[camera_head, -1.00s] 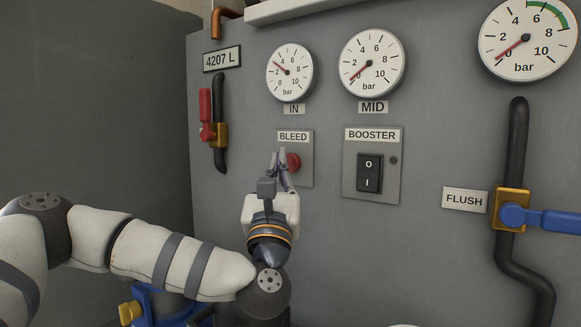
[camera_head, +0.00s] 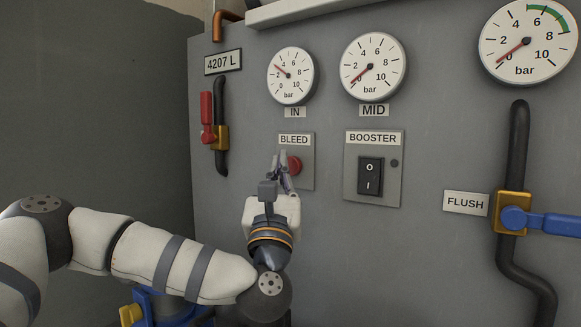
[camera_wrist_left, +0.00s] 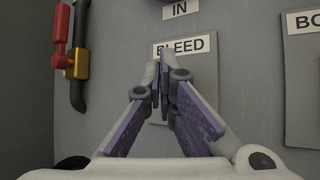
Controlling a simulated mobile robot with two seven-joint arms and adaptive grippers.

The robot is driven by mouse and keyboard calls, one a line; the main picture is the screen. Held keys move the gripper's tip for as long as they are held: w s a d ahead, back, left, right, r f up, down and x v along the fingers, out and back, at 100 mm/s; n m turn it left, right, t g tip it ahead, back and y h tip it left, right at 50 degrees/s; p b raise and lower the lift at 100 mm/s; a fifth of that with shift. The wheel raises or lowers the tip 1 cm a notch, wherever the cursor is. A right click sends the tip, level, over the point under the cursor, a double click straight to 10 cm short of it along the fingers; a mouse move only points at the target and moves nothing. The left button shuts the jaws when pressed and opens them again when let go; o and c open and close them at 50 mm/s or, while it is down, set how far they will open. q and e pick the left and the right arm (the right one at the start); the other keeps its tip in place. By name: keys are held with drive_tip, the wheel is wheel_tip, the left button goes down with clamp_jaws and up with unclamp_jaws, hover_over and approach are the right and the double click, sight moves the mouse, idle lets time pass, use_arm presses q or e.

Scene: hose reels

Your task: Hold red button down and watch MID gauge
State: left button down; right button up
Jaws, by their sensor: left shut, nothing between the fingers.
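The red button (camera_head: 294,165) sits on the BLEED plate (camera_head: 305,172), partly hidden behind my left gripper. My left gripper (camera_head: 280,157) is shut and empty, its fingertips in front of the button's left side; I cannot tell whether they touch it. In the left wrist view the closed fingers (camera_wrist_left: 160,82) point at the BLEED plate (camera_wrist_left: 205,72) and the button is hidden behind them. The MID gauge (camera_head: 373,66) is in plain view, its red needle at the low end, near 0 bar. My right gripper is not in view.
The IN gauge (camera_head: 290,76) reads about 3 bar. A BOOSTER switch (camera_head: 370,176) is right of the button. A red-handled valve (camera_head: 207,118) is on the left and a blue FLUSH valve lever (camera_head: 548,222) on the right. The panel between them is flat.

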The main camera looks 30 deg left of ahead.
use_arm(q)
drive_tip(key=shift+w, duration=0.1)
drive_tip(key=shift+w, duration=0.35)
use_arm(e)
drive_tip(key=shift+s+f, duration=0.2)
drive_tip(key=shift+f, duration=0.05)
use_arm(q)
drive_tip(key=shift+w+d+b, duration=0.1)
drive_tip(key=shift+w+b, duration=0.4)
drive_tip(key=shift+w, duration=0.05)
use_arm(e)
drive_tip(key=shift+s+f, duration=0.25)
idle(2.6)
use_arm(q)
drive_tip(key=shift+s+p, duration=0.3)
drive_tip(key=shift+s, duration=0.65)
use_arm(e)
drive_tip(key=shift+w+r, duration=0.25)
use_arm(q)
drive_tip(key=shift+s, duration=0.1)
